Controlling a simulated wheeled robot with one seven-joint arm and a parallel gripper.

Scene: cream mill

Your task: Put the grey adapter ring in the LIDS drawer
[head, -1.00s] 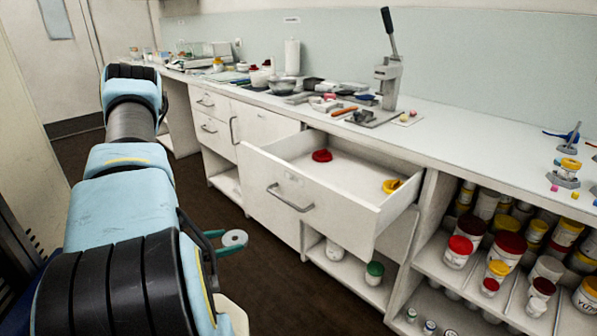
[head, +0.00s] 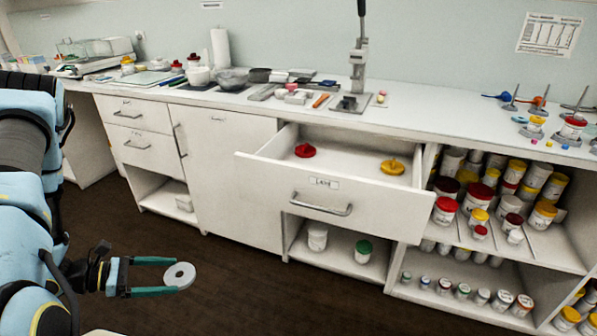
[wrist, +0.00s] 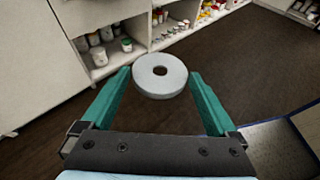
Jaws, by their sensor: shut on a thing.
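The grey adapter ring (head: 180,275) is a flat disc with a centre hole. My gripper (head: 172,275) is shut on it and holds it level above the dark floor, at the lower left of the head view. In the wrist view the ring (wrist: 160,72) sits between the tips of the two green fingers. The open LIDS drawer (head: 262,188) sticks out of the bench, with its label on the front above the handle. A red lid (head: 305,151) and a yellow lid (head: 392,167) lie inside, with bare floor between them. The ring is in front of and lower than the drawer, apart from it.
The bench top (head: 420,108) carries a lever press (head: 357,70), bowls and tools. Open shelves with several jars (head: 475,195) stand right of the drawer. A green-lidded jar (head: 364,250) stands on the shelf beneath it. The floor (head: 250,290) in front is clear.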

